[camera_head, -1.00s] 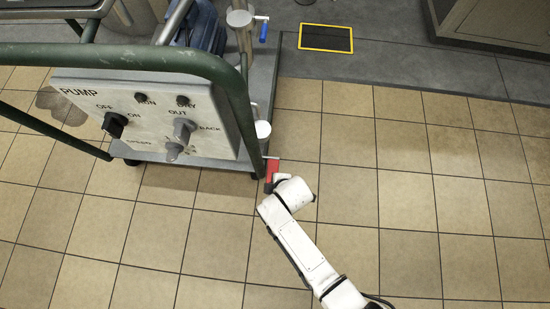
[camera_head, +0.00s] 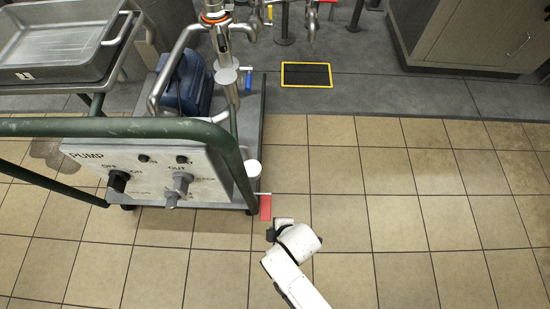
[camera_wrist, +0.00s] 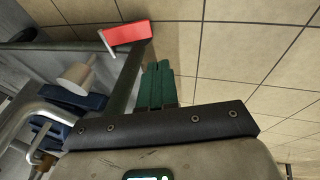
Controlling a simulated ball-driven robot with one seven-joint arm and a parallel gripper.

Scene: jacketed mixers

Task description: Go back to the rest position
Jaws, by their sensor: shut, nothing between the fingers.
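My gripper shows in the wrist view with its green fingers (camera_wrist: 157,84) together and nothing between them. In the head view my white arm reaches in from the bottom, and the dark gripper end (camera_head: 272,233) is small there. It is over the tiled floor, just right of the pump cart's near corner. The pump cart (camera_head: 200,129) has a green tube frame and a pump control panel (camera_head: 140,172) with knobs. A red handle (camera_head: 265,207) at the cart's corner lies close to the gripper in the picture; it also shows in the wrist view (camera_wrist: 127,34). I see no contact.
A metal tray (camera_head: 55,60) is at the upper left. A yellow-edged black mat (camera_head: 306,75) lies beyond. A grey cabinet (camera_head: 470,35) is at the upper right. The tiled floor at right is clear.

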